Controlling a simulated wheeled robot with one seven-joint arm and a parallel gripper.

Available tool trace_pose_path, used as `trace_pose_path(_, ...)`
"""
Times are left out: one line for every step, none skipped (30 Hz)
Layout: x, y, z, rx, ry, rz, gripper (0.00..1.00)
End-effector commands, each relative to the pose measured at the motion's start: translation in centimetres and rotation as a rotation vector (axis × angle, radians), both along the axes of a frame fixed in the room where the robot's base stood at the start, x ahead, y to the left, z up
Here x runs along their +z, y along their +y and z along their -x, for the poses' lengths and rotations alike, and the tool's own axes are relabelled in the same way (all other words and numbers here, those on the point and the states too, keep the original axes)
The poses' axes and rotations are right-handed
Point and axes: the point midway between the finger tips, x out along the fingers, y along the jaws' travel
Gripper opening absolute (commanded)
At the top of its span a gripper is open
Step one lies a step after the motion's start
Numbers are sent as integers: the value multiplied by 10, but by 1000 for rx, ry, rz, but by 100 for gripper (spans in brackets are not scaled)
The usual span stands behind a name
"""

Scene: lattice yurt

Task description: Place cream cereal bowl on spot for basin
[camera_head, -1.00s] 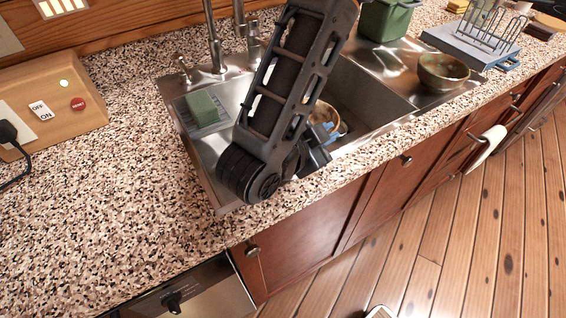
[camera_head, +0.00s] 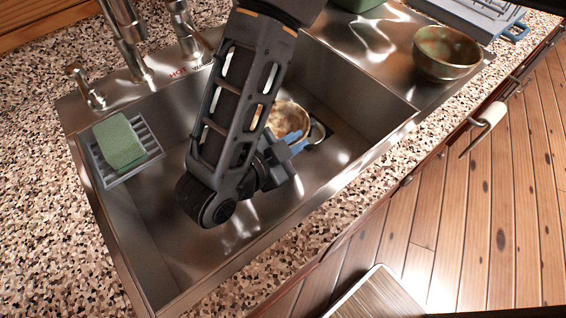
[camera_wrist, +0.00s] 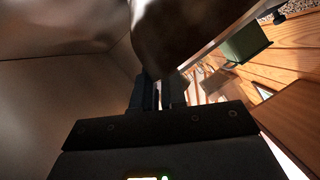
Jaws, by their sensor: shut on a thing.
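A cream bowl with brown mottling (camera_head: 289,118) is inside the steel sink basin (camera_head: 350,160), partly hidden behind my arm. My gripper (camera_head: 288,150) is low over the basin and shut on the bowl's near side. Whether the bowl touches the basin floor is not clear.
A green sponge (camera_head: 120,142) lies on a grey rack (camera_head: 150,142) at the basin's left. A green-brown bowl (camera_head: 447,52) stands on the drainboard at right. The tap (camera_head: 127,35) rises behind the basin. The front of the basin floor is clear.

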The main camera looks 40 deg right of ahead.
Motion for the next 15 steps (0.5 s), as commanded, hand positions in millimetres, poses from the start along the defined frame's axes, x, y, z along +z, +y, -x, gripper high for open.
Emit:
trace_pose_path(-4,9,2,2,1,1,0)
trace_pose_path(-7,13,2,2,1,1,0)
trace_pose_path(-9,17,3,0,0,1,0)
trace_pose_path(-11,20,3,0,0,1,0)
trace_pose_path(-13,22,4,0,0,1,0)
trace_pose_path(-14,24,4,0,0,1,0)
trace_pose_path(-15,25,4,0,0,1,0)
trace_pose_path(-16,25,4,-1,0,2,0)
trace_pose_path(-19,26,4,-1,-1,2,0)
trace_pose_path(-23,26,5,-1,-1,2,0)
trace_pose_path(-27,26,5,-1,0,0,0)
trace_pose_path(-34,26,5,-1,0,2,0)
trace_pose_path(-38,26,5,0,1,3,0)
trace_pose_path(-42,26,5,-1,0,3,0)
trace_pose_path(-47,26,5,-1,0,2,0)
